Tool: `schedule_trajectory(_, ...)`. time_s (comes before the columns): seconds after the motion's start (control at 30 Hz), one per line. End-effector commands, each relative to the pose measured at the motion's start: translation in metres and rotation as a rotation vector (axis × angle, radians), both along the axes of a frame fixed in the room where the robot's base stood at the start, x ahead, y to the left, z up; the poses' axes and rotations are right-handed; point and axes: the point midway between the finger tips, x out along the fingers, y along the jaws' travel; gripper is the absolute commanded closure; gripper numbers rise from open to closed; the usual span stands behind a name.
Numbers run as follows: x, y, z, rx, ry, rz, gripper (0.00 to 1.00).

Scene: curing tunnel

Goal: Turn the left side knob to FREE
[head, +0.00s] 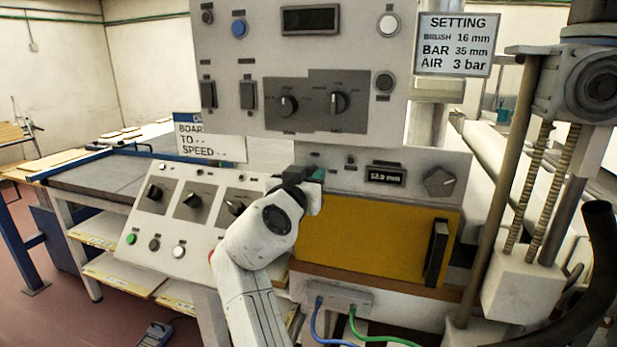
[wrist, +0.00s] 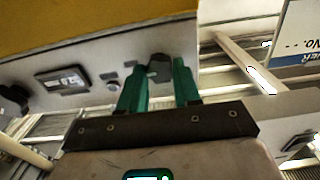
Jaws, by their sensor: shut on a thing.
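My gripper (head: 318,177) is at the left end of the grey panel above the yellow plate. In the wrist view its two green fingers (wrist: 160,88) stand either side of a dark knob (wrist: 160,67), the left side knob, and are shut on it. In the head view my gripper and arm hide this knob. Its pointer and any FREE mark cannot be read in either view.
The same panel carries a display (head: 385,175) reading about 12.9 mm and a larger dark knob (head: 438,182) at its right. The yellow plate (head: 365,240) has a black handle (head: 436,252). A sloped box (head: 165,245) with several knobs stands left. A setting sign (head: 457,44) hangs upper right.

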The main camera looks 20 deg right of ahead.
Motion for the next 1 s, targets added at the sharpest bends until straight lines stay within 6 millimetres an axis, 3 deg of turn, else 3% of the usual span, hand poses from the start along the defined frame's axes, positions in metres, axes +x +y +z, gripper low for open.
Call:
schedule_trajectory(0.37,0.0002,-0.0001,0.0003,-0.077,0.055,0.000,0.98)
schedule_trajectory(1.0,0.0013,0.0015,0.0020,-0.536,0.388,0.000,0.98)
